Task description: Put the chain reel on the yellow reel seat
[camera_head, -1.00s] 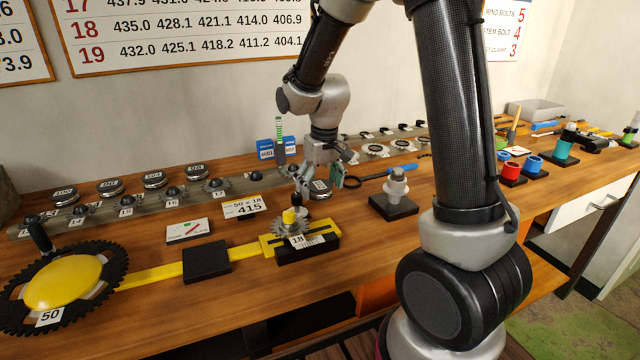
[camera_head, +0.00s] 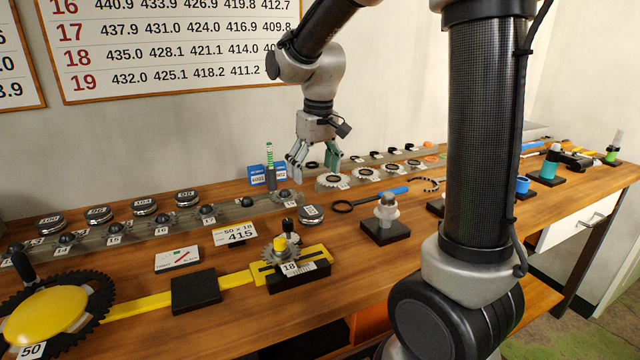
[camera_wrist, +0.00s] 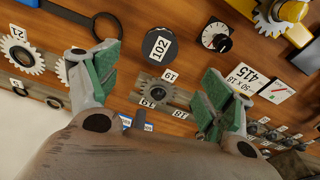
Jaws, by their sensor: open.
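My gripper (camera_head: 313,172) hangs open and empty above the back of the bench, with green pads on its fingers. In the wrist view its fingers (camera_wrist: 160,72) stand wide apart. A flat round dark reel labelled 102 (camera_head: 311,214) lies on the bench in front of the gripper; it also shows beyond the fingers in the wrist view (camera_wrist: 158,47). Similar reels labelled 100, 96, 104 and 98 (camera_head: 186,198) stand along the back left. A yellow slotted bar (camera_head: 316,254) carries a cog marked 18 (camera_head: 280,250). I cannot tell whether any yellow part is the reel seat.
A rail with numbered cogs (camera_head: 161,227) runs along the back. A 415 card (camera_head: 235,232), black block (camera_head: 196,291), large chainring (camera_head: 60,300) and grey post on a black base (camera_head: 385,222) stand nearer the front. A blue-handled tool (camera_head: 380,193) lies right of the gripper.

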